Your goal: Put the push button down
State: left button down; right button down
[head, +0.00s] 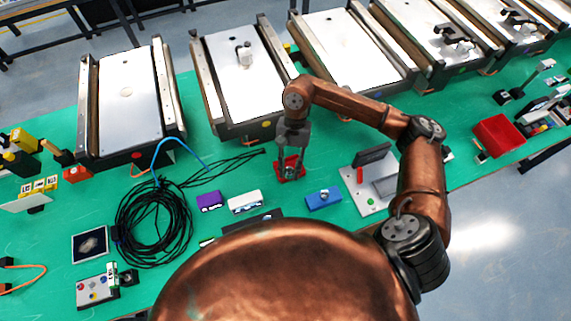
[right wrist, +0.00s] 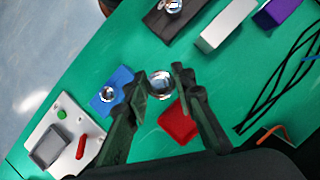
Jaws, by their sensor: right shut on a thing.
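The push button shows in the head view as a red block (head: 289,169) at my right gripper (head: 290,160), above the green table top. In the right wrist view its round silver top (right wrist: 161,83) sits between the fingertips of my right gripper (right wrist: 161,88), and a red body (right wrist: 178,123) shows below. The gripper is shut on it and points down. Whether the red body touches the table is hard to tell. My left gripper is not in view.
A blue button block (head: 323,198), a white block (head: 245,201) and a purple block (head: 210,201) stand nearby. Coiled black cable (head: 155,222) lies left. A mini conveyor (head: 240,75) stands behind; a plate (head: 368,190) with a grey box is right. Green table (head: 250,178) shows between.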

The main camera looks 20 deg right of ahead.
jog(key=m, duration=0.1)
jog(key=a+f+m+t+y, duration=0.1)
jog(key=m, duration=0.3)
jog(key=shift+s+a+f+t, duration=0.15)
jog(key=shift+s+f+t, duration=0.15)
jog(key=shift+s, duration=0.1)
jog(key=a+m+t+y, duration=0.1)
jog(key=m+t, duration=0.1)
jog(key=m, duration=0.2)
jog(key=m+t+h, duration=0.1)
jog(key=m+t, duration=0.2)
jog(key=m, duration=0.7)
send_over(289, 163)
jog(key=s+a, duration=0.2)
jog(key=s, duration=0.2)
jog(key=f, duration=0.8)
jog(key=shift+w+d+f, duration=0.2)
jog(key=shift+f, duration=0.15)
jog(key=shift+w+d+f, duration=0.2)
jog(key=shift+w+f, duration=0.05)
jog(key=shift+f, duration=0.1)
notch_tip(289, 163, down, 3)
jog(key=shift+r+p, duration=0.1)
jog(key=shift+p, duration=0.45)
